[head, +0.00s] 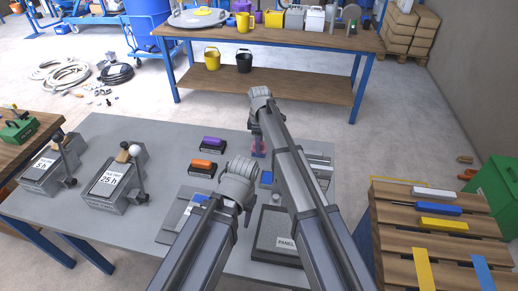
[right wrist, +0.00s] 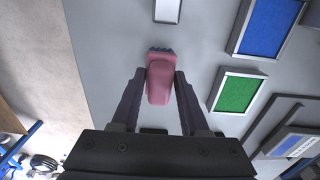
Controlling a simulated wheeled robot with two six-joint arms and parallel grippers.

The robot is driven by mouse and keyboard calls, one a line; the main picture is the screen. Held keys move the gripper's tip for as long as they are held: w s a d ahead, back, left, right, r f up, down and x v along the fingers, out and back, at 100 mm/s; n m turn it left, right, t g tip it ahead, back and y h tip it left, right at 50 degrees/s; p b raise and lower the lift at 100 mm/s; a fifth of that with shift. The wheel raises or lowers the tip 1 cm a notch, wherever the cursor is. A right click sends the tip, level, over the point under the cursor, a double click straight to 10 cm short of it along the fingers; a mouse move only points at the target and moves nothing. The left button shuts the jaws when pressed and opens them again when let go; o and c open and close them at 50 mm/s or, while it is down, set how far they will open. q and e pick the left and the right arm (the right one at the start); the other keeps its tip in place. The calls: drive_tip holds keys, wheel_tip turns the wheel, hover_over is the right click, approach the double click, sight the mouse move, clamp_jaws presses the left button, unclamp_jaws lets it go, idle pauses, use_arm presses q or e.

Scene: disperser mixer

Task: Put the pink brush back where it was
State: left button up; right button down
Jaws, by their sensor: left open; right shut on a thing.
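The pink brush (right wrist: 160,80) is between the two fingers of my right gripper (right wrist: 161,92) in the right wrist view, its dark blue bristles pointing to the top of the picture. In the head view only a small part of the pink brush (head: 258,148) shows beside my right arm, over the grey table (head: 115,232). My right gripper is shut on it. I cannot tell whether the brush touches the table. My left gripper (head: 241,208) is open and empty over the table, nearer to me. A purple brush (head: 211,140) and an orange brush (head: 203,163) rest on black holders to the left.
Two grey timer boxes with levers, marked 5 h (head: 45,172) and 25 h (head: 112,185), stand at the left. Green (right wrist: 237,92) and blue (right wrist: 267,27) framed panels lie beside the brush. A panel box (head: 277,238) is near my arms. A wooden pallet stack (head: 432,230) stands right.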

use_arm(q)
drive_tip(key=shift+f, duration=0.1)
use_arm(e)
drive_tip(key=c, duration=0.9)
unclamp_jaws()
drive_tip(key=shift+f, duration=0.1)
drive_tip(key=o, duration=0.5)
use_arm(q)
wheel_tip(320, 180, up, 12)
drive_tip(key=p, duration=1.2)
drive_tip(key=shift+r, duration=0.2)
use_arm(e)
wheel_tip(320, 180, up, 12)
drive_tip(key=shift+r, duration=0.2)
